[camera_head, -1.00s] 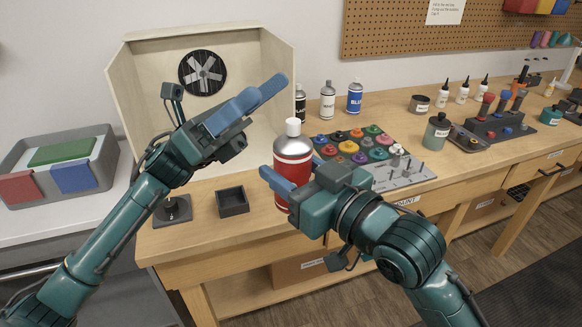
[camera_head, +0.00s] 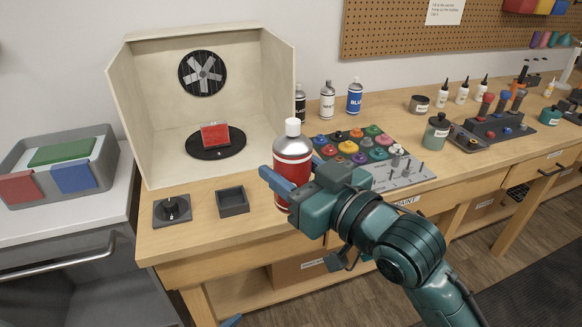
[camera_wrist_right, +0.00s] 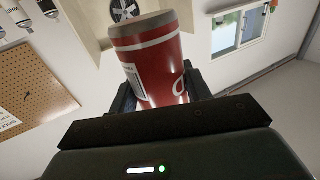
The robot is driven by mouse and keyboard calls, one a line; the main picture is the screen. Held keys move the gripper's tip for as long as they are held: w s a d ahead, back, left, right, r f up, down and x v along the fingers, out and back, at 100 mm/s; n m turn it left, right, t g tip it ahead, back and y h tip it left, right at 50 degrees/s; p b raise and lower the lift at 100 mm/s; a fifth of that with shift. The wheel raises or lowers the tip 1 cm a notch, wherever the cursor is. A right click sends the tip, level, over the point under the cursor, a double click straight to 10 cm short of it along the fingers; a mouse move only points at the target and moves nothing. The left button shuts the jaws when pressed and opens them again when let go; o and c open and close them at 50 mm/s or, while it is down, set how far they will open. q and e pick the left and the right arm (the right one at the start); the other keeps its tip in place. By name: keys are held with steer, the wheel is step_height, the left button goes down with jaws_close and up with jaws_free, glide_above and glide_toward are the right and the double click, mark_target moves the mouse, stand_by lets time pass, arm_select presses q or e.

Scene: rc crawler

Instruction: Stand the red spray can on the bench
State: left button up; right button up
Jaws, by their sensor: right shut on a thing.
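The red spray can (camera_head: 292,160), with a white cap and silver shoulder, is upright in my right gripper (camera_head: 288,188), which is shut around its lower body. The right wrist view shows the red can (camera_wrist_right: 155,65) between the dark fingers (camera_wrist_right: 160,98). The can appears over the front part of the wooden bench (camera_head: 256,222). My gripper hides part of its base, and I cannot tell whether it touches the bench. Only a blue tip of my left gripper (camera_head: 232,321) shows at the bottom edge; its opening cannot be seen.
A spray booth (camera_head: 125,85) holds a red block (camera_head: 215,135) on a black turntable (camera_head: 205,152). A square black tray (camera_head: 233,202) and a knob box (camera_head: 172,211) sit left of the can. Paint pots (camera_head: 350,147) and several spray bottles (camera_head: 355,96) stand behind.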

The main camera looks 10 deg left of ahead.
arm_select(q)
steer(key=shift+s+d+f+n+g, duration=0.1)
steer(key=shift+s+f+n+g, duration=0.15)
steer(key=shift+s+f, duration=0.3)
steer(key=shift+s+f+n+g, duration=0.25)
steer(key=shift+s+f, duration=0.05)
steer(key=shift+s, duration=0.35)
